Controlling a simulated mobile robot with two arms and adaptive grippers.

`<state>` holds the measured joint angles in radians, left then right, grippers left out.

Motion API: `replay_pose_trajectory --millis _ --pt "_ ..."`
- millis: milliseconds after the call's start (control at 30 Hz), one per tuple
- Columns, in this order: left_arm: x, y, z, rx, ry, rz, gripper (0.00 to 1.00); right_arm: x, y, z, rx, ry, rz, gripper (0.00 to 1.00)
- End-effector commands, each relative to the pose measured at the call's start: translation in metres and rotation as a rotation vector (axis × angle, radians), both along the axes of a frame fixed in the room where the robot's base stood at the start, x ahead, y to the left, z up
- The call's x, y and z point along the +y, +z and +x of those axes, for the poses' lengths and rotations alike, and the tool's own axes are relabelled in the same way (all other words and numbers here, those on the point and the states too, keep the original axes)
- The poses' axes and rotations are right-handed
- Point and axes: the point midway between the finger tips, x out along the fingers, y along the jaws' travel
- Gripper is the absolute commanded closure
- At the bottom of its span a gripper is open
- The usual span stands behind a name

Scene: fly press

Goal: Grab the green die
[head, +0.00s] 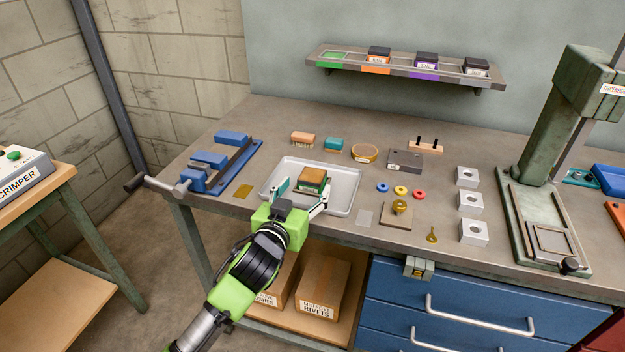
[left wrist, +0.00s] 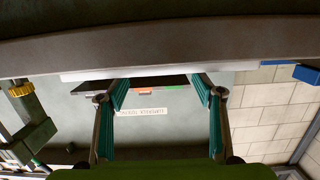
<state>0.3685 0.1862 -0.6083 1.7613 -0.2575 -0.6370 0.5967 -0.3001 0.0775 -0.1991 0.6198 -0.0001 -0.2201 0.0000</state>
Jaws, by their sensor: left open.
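In the left wrist view, the open fingers (left wrist: 160,92) frame the far background, and I cannot make out the die there. My right gripper is out of view.
An orange-topped block (head: 303,138) and a teal block (head: 334,143) stand behind the tray. A blue clamp fixture (head: 220,160) is left; washers and a brass piece (head: 400,206) are right. The wall shelf (head: 406,68) has an empty green slot. The green press (head: 545,190) stands far right.

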Motion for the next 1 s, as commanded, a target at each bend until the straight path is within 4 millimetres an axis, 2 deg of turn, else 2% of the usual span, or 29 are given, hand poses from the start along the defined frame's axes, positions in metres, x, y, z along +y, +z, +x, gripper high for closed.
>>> replay_pose_trajectory --millis 267,467,600,967,1000 --pt "-0.006 0.000 0.016 0.000 0.000 0.000 0.39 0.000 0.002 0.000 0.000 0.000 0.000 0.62" --pt "-0.015 0.003 0.040 -0.002 0.000 0.003 0.39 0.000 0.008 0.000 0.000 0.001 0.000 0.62" --pt "-0.019 -0.001 0.053 0.001 0.000 0.001 0.39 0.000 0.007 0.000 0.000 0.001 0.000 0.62" --pt "-0.021 -0.003 0.059 0.001 0.000 0.000 0.39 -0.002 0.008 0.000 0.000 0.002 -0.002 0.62" --pt "-0.021 -0.003 0.059 0.001 0.000 0.000 0.49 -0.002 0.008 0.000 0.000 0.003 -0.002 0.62"
